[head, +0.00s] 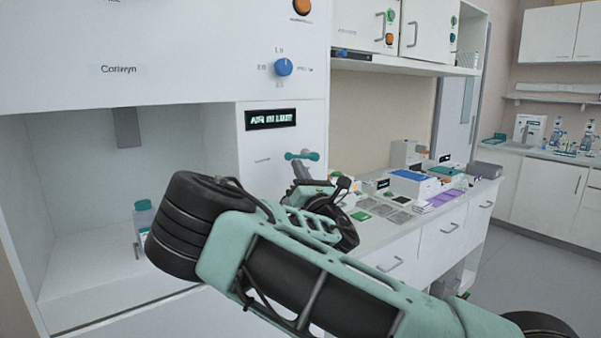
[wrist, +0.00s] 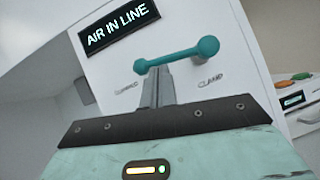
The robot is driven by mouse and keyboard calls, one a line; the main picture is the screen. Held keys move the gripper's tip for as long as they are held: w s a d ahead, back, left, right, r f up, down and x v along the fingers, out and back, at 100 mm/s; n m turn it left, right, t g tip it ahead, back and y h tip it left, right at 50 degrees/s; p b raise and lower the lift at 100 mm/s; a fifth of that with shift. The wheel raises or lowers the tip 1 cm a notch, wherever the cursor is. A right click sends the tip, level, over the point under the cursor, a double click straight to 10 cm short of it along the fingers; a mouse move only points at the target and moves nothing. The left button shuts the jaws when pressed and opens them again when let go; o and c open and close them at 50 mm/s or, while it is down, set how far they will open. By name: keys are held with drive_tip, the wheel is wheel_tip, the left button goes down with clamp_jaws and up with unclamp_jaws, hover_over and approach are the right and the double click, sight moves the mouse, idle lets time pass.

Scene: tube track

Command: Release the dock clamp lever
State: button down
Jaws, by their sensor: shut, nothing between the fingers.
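The dock clamp lever (wrist: 178,56) is a teal bar with a round knob at each end, on the white panel below the display. The larger knob is at right, beside small lettering that looks like "CLAMP"; the left lettering is too blurred to read. The lever also shows in the head view (head: 302,156), lying nearly level. My gripper (wrist: 158,82) is shut and empty, its fingertips just below the bar, nearer its left end. In the head view my gripper (head: 300,170) is right under the lever. I cannot tell whether they touch.
The display (wrist: 119,25) reads "AIR IN LINE". A blue knob (head: 283,67) is above it. An open bay at left holds a teal-capped bottle (head: 143,215). A counter (head: 415,235) with several small items extends right. Open floor (head: 515,280) lies beyond at right.

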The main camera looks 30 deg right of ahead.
drive_tip(key=d+r+m+g+h+p, duration=0.2)
drive_tip(key=m+p, duration=0.4)
drive_tip(key=m, duration=0.4)
drive_tip(key=d+r+m+g+h+p, duration=0.1)
drive_tip(key=r+m+g+h+p, duration=0.3)
drive_tip(key=m, duration=0.6)
drive_tip(key=shift+d+r+g+p, duration=0.35)
drive_tip(key=shift+r+g+p, duration=0.65)
drive_tip(key=shift+g, duration=0.7)
drive_tip(key=shift+d+r, duration=0.1)
drive_tip(key=shift+w, duration=0.1)
